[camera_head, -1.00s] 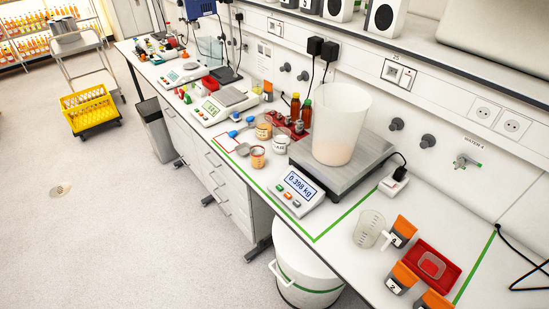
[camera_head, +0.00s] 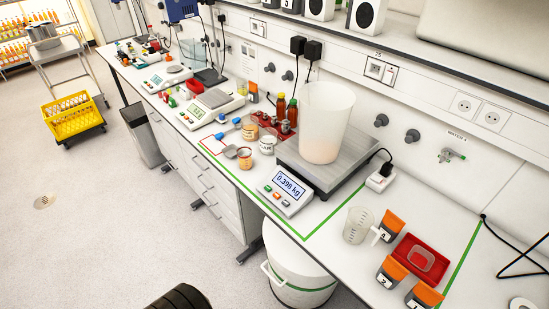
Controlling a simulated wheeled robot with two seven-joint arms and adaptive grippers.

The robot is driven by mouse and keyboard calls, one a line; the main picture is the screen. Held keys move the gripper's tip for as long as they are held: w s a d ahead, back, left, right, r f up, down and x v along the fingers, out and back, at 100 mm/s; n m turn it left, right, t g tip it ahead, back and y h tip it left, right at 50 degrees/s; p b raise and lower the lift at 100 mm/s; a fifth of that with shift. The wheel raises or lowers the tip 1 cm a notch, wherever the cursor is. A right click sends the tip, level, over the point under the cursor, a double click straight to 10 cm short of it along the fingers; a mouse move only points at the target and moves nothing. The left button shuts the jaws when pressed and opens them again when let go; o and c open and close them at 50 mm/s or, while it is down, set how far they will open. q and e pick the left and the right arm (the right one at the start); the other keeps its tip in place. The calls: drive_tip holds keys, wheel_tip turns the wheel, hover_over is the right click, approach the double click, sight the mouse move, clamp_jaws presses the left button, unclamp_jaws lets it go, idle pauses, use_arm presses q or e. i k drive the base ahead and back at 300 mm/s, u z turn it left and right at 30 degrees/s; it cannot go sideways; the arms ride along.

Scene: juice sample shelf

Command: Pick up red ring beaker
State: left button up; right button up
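I cannot make out a red ring on any beaker at this size. A clear graduated beaker with a handle (camera_head: 357,226) stands upright on the bench at the right, beside orange-lidded pots. A large translucent beaker (camera_head: 325,125) with pale contents stands on the big scale (camera_head: 350,166), whose display reads 0.398 kg. A small clear vessel at the far part of the bench (camera_head: 242,88) is too small to tell. Neither of my grippers shows in the head view.
A red tray (camera_head: 400,247) with a clear container lies among the orange-lidded pots (camera_head: 391,272). Sauce bottles (camera_head: 281,106) and small jars (camera_head: 249,131) stand left of the scale. A white bin (camera_head: 298,275) is under the bench. Floor at left is open up to the yellow basket (camera_head: 72,117).

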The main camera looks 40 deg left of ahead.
sight(245, 153)
drive_tip(key=k, duration=0.75)
drive_tip(key=u, duration=0.65)
drive_tip(key=i, duration=0.5)
drive_tip(key=u, duration=0.05)
